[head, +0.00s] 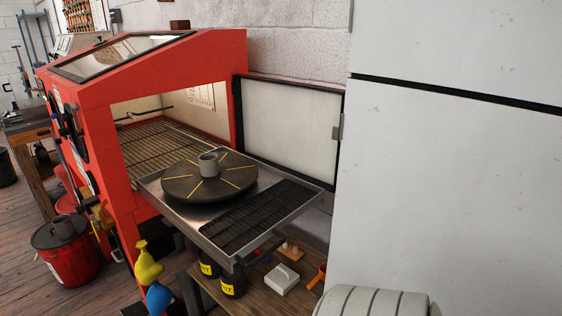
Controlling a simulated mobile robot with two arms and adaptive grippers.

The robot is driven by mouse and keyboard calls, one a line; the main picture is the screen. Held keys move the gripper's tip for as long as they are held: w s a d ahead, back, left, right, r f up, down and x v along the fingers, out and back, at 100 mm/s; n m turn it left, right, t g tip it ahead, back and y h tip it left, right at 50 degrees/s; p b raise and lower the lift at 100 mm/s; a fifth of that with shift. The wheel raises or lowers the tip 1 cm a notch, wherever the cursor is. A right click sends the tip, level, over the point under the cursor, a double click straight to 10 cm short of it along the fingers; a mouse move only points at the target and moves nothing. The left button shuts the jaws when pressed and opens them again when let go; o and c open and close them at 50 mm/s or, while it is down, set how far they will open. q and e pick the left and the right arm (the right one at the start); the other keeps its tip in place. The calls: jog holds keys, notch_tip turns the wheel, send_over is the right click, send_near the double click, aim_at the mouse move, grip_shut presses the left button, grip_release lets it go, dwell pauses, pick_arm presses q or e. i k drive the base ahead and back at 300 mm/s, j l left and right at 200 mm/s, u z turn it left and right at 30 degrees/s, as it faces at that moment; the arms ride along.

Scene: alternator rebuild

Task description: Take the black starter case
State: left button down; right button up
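I cannot make out with certainty a black starter case in the head view. A short dark grey hollow cylinder (208,163) stands upright at the centre of a black round turntable (181,187) with yellow radial lines. The turntable sits on a metal tray (287,222) sticking out of the open red blasting cabinet (119,82). Neither of my grippers shows.
The cabinet's side door (288,130) stands open against the wall. A wooden shelf (262,293) under the tray holds black jars (232,283) and a white box (282,279). A pale ribbed rounded object (372,303) and a large white panel (450,180) fill the right side.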

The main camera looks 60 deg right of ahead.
aim_at(208, 163)
jog(key=l+z, duration=0.1)
jog(key=z, duration=1.4)
jog(key=j, duration=0.1)
jog(key=z, duration=0.05)
